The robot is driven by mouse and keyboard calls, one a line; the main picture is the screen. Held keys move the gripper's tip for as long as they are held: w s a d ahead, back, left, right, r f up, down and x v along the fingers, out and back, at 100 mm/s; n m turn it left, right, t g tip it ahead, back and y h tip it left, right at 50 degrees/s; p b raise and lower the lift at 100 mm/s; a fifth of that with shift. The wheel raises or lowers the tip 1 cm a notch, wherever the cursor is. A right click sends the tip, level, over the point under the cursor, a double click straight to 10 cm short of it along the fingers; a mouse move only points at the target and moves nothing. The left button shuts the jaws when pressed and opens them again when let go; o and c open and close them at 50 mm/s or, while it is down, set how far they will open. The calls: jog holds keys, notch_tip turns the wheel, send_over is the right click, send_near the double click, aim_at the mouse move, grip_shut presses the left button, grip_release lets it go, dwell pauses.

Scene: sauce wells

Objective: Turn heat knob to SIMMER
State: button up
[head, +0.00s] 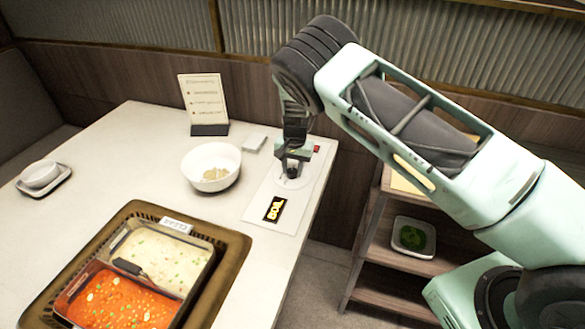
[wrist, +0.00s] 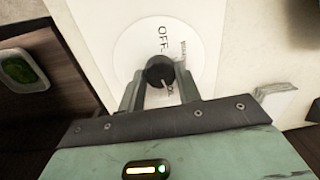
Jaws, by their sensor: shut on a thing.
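The heat knob (wrist: 160,73) is a round black knob with a pale pointer line, set on a white round dial (wrist: 126,50) in the wrist view. OFF is printed on the dial above the knob. Other lettering at the right and below is partly hidden and hard to read. My gripper (wrist: 159,80) is shut on the knob, one finger on each side. In the head view my gripper (head: 292,165) is over the control panel (head: 262,205) at the table's right side and hides the knob.
A white bowl (head: 211,166) and a menu stand (head: 204,104) are left of my gripper. A two-part pot (head: 205,270) with red and pale broth sits at the front. A shelf (head: 385,255) holding a green dish (head: 413,237) stands right of the table.

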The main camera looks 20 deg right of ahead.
aim_at(295, 169)
jog(key=shift+n, duration=0.3)
jog(key=n+b, duration=0.3)
jog(key=shift+f+n, duration=0.1)
jog(key=shift+n, duration=0.2)
jog(key=n+b, duration=0.2)
jog(key=n, duration=0.3)
jog(key=shift+g, duration=0.3)
jog(key=shift+n, duration=0.4)
jog(key=o, duration=1)
jog(key=shift+c, duration=0.2)
notch_tip(295, 169, up, 18)
jog(key=b, duration=0.2)
jog(key=shift+w+d+f, duration=0.2)
jog(key=shift+d, duration=0.25)
